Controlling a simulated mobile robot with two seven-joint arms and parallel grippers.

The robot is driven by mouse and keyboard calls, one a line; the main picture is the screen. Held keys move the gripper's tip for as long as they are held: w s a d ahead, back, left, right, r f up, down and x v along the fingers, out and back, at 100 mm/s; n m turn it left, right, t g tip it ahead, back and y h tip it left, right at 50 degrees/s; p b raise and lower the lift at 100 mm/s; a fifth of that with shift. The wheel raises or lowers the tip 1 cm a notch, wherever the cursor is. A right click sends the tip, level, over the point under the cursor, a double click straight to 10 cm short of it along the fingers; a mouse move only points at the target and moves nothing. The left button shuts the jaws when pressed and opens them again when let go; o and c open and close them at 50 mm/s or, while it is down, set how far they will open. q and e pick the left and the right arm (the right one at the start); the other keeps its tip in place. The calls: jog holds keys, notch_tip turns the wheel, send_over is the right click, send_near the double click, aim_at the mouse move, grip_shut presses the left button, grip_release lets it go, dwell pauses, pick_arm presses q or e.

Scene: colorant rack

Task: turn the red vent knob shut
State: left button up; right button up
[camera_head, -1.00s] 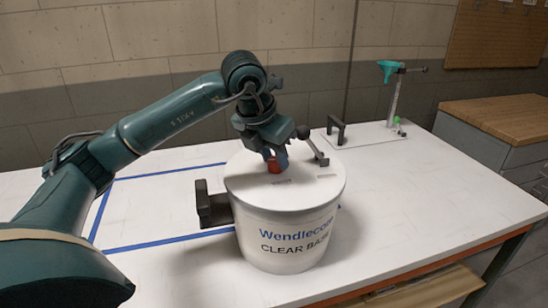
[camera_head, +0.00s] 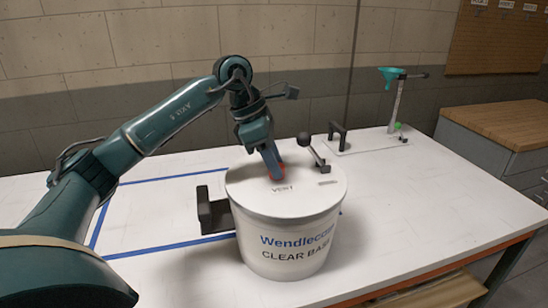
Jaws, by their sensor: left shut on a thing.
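The red vent knob (camera_head: 282,173) sits on the lid (camera_head: 250,183) of a white bucket (camera_head: 285,240) labelled "Wendlecoat CLEAR BASE". My left gripper (camera_head: 276,170) points down at the knob and is shut on it. The fingers hide much of the knob, so its exact turn is hard to read. A printed word, seemingly "VENT", shows on the lid just in front of the knob. My right gripper is not in view.
A black-knobbed lever (camera_head: 305,140) stands at the lid's back right. A black bracket (camera_head: 213,212) is at the bucket's left side. A stand with a teal funnel (camera_head: 391,74) is behind right. Blue tape (camera_head: 165,247) marks the table at left, and free table lies to the right.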

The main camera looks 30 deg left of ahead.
pick_arm(q)
jog(key=m+g+p, duration=0.1)
jog(key=m, duration=0.2)
jog(key=shift+w+r, duration=0.1)
jog(key=shift+m+g+h, duration=0.3)
jog(key=shift+m+g, duration=0.2)
jog(key=shift+m, duration=0.6)
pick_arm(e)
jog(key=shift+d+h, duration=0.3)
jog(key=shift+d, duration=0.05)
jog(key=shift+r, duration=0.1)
pick_arm(q)
jog(key=o, duration=1)
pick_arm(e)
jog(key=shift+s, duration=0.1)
